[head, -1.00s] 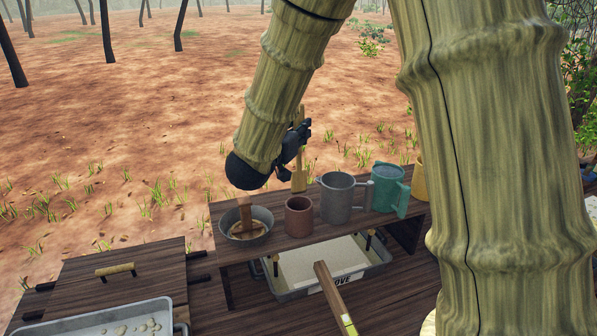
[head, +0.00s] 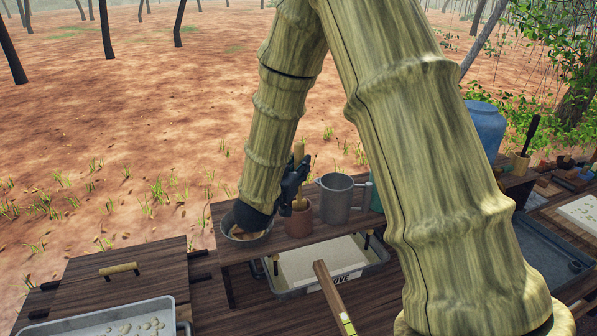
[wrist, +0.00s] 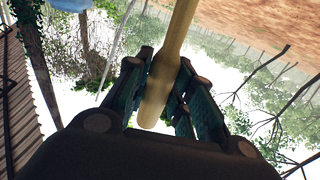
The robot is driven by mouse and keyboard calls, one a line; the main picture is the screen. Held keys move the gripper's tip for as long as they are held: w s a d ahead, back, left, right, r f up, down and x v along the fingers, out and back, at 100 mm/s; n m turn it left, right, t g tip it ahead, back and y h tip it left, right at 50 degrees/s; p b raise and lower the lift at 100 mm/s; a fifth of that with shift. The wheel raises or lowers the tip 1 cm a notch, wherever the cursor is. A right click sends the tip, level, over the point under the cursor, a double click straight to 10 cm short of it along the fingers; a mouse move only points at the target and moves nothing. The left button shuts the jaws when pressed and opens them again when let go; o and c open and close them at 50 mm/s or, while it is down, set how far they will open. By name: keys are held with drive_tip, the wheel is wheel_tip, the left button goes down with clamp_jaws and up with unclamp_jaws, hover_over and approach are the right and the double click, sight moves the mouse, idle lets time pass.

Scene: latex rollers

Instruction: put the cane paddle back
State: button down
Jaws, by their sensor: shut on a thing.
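My gripper (head: 295,182) is shut on the cane paddle (head: 298,152), a pale tan stick held about upright. The brown cup (head: 298,222) stands on the raised wooden shelf. The paddle's lower end reaches down to the cup's mouth, and I cannot tell how deep inside it is. In the wrist view, the paddle's rounded handle (wrist: 158,90) lies between my two dark fingers (wrist: 165,85).
A grey bowl (head: 236,232) stands left of the cup, partly behind my wrist. A grey metal mug (head: 336,200) stands close on its right, with a green mug (head: 376,196) mostly hidden by my arm. A tray (head: 378,252) sits below the shelf.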

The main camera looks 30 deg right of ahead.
drive_tip(key=shift+f, duration=1.35)
drive_tip(key=c, duration=1.2)
unclamp_jaws()
drive_tip(key=shift+c, duration=0.2)
drive_tip(key=shift+r, duration=0.1)
drive_tip(key=shift+r, duration=0.15)
drive_tip(key=shift+s+a+f, duration=0.1)
drive_tip(key=shift+a+f, duration=0.1)
drive_tip(key=shift+a, duration=0.05)
drive_tip(key=b+v, duration=0.5)
drive_tip(key=v, duration=0.6)
drive_tip(key=shift+a, duration=0.2)
